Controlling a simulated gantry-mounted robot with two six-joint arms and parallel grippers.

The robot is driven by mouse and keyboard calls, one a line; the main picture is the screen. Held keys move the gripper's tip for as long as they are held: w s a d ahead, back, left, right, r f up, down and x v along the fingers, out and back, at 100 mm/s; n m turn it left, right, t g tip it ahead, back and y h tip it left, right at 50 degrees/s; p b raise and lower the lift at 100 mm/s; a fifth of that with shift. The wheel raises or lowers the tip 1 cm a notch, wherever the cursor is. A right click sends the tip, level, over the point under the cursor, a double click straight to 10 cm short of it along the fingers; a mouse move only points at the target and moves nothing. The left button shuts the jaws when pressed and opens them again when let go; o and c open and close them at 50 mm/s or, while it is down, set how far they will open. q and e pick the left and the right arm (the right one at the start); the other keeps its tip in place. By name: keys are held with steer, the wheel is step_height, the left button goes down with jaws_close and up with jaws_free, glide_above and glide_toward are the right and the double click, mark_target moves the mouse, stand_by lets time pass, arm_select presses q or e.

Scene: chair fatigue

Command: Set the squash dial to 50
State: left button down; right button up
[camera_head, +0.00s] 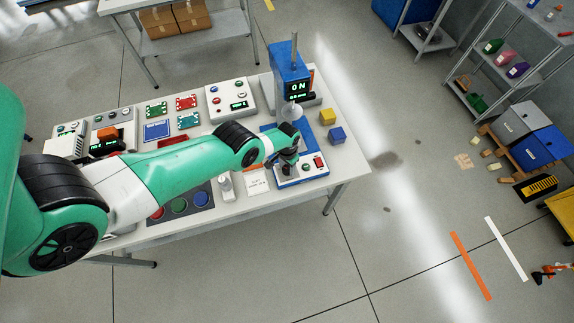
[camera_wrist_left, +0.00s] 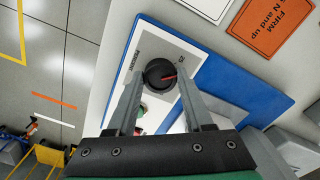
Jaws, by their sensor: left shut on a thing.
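The squash dial (camera_wrist_left: 157,74) is a round black knob with a red pointer, on a white panel on the blue base of the machine. In the head view the gripper hides the dial. The blue machine head (camera_head: 290,64) has a lit display reading "ON". My right gripper is in neither view.
A red switch (camera_head: 318,162) is right of the gripper on the same base. Yellow (camera_head: 327,117) and blue (camera_head: 337,135) cubes lie at the table's right. An orange card (camera_wrist_left: 272,25) lies beside the base.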

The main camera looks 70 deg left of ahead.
arm_select(q)
steer(key=m, duration=0.4)
steer(key=shift+m, duration=0.3)
steer(key=m, duration=0.5)
steer(key=shift+a+f, duration=0.1)
steer(key=m, duration=0.5)
steer(key=shift+m, duration=0.4)
steer(key=m, duration=0.4)
steer(key=shift+m, duration=0.4)
steer(key=shift+c, duration=1.5)
jaws_free()
